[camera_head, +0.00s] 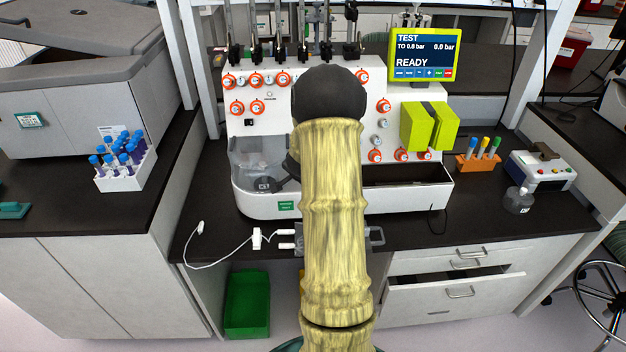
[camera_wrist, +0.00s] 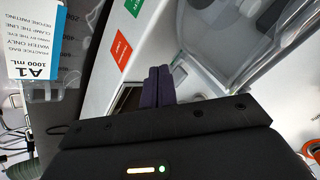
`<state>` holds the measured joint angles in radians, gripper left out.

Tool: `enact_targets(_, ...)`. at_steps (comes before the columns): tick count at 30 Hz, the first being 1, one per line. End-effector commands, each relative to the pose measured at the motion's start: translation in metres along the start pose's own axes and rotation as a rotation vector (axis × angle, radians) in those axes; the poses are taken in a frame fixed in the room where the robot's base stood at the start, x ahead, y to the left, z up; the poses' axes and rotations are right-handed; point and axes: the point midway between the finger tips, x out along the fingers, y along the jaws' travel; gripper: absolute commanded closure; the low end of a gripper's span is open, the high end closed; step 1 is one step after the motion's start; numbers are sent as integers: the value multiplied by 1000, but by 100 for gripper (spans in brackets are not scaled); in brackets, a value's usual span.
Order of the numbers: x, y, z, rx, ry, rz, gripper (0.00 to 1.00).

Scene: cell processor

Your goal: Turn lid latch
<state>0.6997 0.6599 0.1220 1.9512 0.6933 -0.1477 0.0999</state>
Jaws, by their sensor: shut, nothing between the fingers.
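The cell processor (camera_head: 300,208) is a white bench unit with a clear lid (camera_head: 262,152) over its left front. The lid also shows in the wrist view (camera_wrist: 270,45) at the upper right, near my fingers. In the head view my yellow-sleeved arm covers the machine's middle, and my gripper cannot be made out clearly. In the wrist view my gripper (camera_wrist: 159,86) has its dark fingers together and empty, over the white housing beside a dark rectangular opening (camera_wrist: 128,99). I cannot pick out the lid latch with certainty in either view.
A clear bag (camera_wrist: 38,85) with an A1 label is at the left of the wrist view. White tubing (camera_head: 215,262) lies along the bench's front edge. A tube rack (camera_head: 125,182) stands at the left. The processor's screen (camera_head: 424,55) reads READY. A drawer (camera_head: 455,293) is partly open.

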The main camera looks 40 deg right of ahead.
Motion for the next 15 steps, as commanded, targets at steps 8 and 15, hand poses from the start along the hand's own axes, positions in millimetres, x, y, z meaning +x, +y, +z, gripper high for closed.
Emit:
enact_targets(8, -48, -10, 0, 15, 7, 8, 100)
enact_targets(15, -68, -16, 4, 19, 7, 12, 100)
